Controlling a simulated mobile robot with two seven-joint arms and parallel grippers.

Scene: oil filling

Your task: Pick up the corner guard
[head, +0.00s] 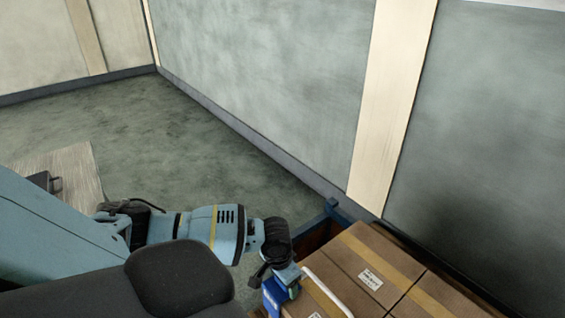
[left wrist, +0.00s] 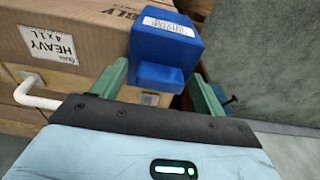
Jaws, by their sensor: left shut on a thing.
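The corner guard (left wrist: 165,45) is a blue block with a white printed label, in the upper middle of the left wrist view. Whether the guard still touches a carton is unclear. My right gripper is not in view.
Brown taped cartons (head: 362,270) are stacked right of the guard, close to the wall (head: 270,80). A carton labelled HEAVY (left wrist: 75,40) is beside the gripper. A white bent bar (head: 328,290) runs close by.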

